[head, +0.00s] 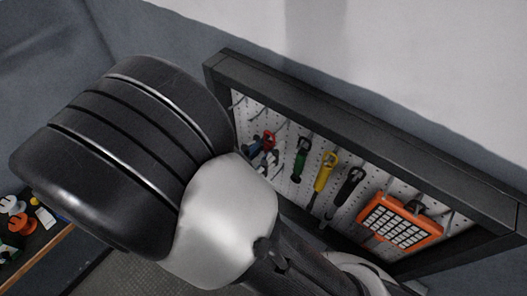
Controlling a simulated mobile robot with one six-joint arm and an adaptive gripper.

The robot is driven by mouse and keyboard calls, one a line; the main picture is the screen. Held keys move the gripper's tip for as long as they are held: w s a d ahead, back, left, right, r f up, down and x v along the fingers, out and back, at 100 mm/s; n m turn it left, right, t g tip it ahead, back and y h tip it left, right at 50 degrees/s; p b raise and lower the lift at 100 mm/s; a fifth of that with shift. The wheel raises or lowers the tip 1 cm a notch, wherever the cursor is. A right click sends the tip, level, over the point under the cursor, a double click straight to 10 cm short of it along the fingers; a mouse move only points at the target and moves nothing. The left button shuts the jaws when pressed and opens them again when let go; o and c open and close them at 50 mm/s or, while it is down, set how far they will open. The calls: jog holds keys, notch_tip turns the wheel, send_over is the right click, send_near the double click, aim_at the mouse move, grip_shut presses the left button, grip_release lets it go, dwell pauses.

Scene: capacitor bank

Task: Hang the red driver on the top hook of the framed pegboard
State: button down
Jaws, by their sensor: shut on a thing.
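In the head view the red driver (269,137) shows only as a small patch of red at the left part of the pegboard (249,108). Grey pieces that look like the fingers of my gripper (266,159) show just below it, beyond my arm. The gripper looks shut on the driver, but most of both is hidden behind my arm. The pegboard has a dark frame and bare hooks at its upper left. I cannot tell whether the driver touches a hook.
A green driver (301,160), a yellow driver (324,174) and a black driver (349,187) hang to the right. An orange gridded object (399,222) is further right. A bench (57,243) with small items stands at lower left. My arm fills much of the left.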

jog(key=shift+w+d+f+b, duration=0.25)
jog(key=shift+w+d+f, duration=0.1)
jog(key=shift+w+d, duration=0.4)
jog(key=shift+w+d+f+b, duration=0.25)
jog(key=shift+w+d, duration=0.3)
jog(key=shift+w, duration=0.3)
jog(key=c, duration=1.3)
grip_release()
jog(key=v, duration=1.2)
